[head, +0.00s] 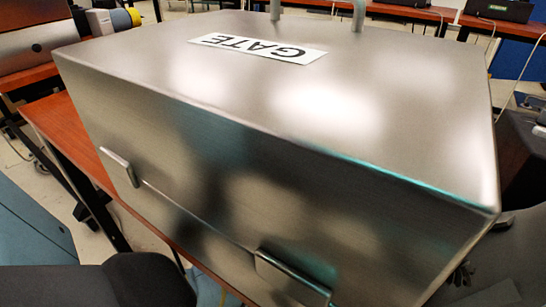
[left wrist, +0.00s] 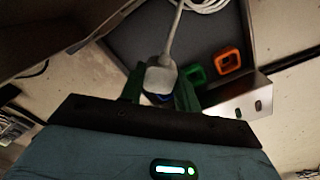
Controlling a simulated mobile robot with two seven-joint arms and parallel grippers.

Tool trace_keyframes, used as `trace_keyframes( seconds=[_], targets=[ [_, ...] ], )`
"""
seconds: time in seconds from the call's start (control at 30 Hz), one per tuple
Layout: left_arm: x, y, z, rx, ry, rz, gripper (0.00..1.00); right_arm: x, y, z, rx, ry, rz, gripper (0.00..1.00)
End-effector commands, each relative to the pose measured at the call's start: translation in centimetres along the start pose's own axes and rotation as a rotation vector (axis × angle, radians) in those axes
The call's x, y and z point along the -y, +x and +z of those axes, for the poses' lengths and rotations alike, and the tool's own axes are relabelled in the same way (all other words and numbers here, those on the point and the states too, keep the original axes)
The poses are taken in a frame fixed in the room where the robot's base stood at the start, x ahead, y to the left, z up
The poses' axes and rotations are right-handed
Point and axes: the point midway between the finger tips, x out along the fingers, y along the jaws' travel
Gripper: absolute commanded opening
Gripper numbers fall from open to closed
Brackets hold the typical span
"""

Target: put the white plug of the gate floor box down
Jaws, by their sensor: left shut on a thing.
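In the left wrist view my left gripper (left wrist: 158,92) is shut on the white plug (left wrist: 161,76), its green fingers on either side. A white cable runs up from the plug. The plug is over or in front of a grey tray-like surface (left wrist: 205,38) inside a metal-sided box, with a blue patch partly hidden just below it. I cannot tell whether the plug touches anything there. In the head view a large brushed-metal box (head: 250,95) carries a "GATE" label (head: 258,48), upside down. Neither gripper is clearly seen in the head view.
A green square frame (left wrist: 193,76) and an orange square frame (left wrist: 228,61) lie right of the plug. A slotted metal wall (left wrist: 245,98) stands beside them. A coiled white cable (left wrist: 205,4) is at the top. Wooden desks (head: 65,125) surround the metal box.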

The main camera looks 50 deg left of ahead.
Motion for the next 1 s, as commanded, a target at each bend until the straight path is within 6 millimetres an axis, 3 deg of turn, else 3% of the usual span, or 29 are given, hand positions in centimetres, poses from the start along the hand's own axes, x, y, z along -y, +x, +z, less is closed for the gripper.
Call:
trace_keyframes(
  seconds=[0.03,0.2,0.43,0.7,1.0],
  targets=[
    [-0.1,1.6,0.1,0.005,0.000,0.003,0.09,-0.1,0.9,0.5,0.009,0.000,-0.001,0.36],
    [-0.1,3.9,0.0,0.003,0.000,0.002,0.09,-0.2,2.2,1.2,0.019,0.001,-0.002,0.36],
    [0.0,4.2,0.0,0.000,0.001,0.000,0.09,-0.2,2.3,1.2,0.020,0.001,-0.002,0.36],
    [-0.1,7.5,0.0,0.001,0.002,0.001,0.09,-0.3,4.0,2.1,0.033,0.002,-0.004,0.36],
    [0.0,7.6,0.0,0.000,0.001,0.000,0.09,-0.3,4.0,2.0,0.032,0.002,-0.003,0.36]
  ],
)
